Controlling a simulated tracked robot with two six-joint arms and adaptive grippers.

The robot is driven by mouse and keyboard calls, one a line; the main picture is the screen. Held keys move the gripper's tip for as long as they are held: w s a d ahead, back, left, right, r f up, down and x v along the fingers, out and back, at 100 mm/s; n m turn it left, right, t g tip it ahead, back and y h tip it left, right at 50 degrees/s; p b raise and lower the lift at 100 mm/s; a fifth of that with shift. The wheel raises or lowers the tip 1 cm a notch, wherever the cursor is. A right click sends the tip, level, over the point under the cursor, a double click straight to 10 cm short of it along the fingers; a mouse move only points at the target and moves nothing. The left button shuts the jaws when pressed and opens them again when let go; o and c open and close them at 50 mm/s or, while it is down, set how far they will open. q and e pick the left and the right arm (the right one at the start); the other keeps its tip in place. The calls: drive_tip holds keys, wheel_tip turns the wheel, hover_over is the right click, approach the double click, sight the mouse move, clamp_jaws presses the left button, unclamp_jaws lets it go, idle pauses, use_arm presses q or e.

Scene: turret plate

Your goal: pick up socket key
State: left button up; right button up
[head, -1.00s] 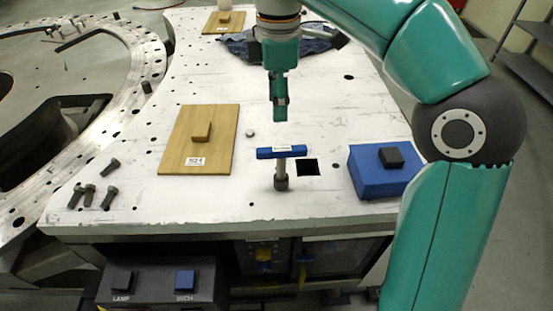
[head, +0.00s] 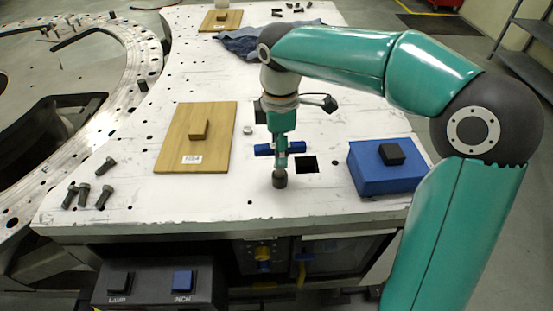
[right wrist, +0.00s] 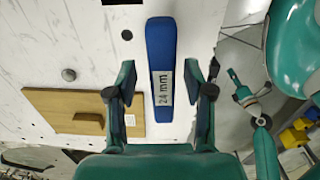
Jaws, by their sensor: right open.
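The socket key has a blue T-handle (head: 263,150) on a metal shank with a dark socket end (head: 279,182). It stands upright on the white table beside a black square hole. My right gripper (head: 281,155) points down at the handle and hides its middle. In the right wrist view the blue handle (right wrist: 161,45), labelled "24 mm", lies between the two fingers of the open right gripper (right wrist: 160,72), with a gap on each side. I cannot tell whether the fingertips are at handle height. My left gripper is out of view.
A wooden board with a knob (head: 215,150) lies left of the key, and a blue block with a black knob (head: 380,182) lies right. Several dark bolts (head: 84,195) lie at the front left. A blue cloth (head: 238,42) lies at the back. The white table (head: 180,215) is bare in front.

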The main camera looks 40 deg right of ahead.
drive_tip(key=shift+f, duration=0.3)
clamp_jaws()
drive_tip(key=shift+r, duration=0.1)
idle(0.4)
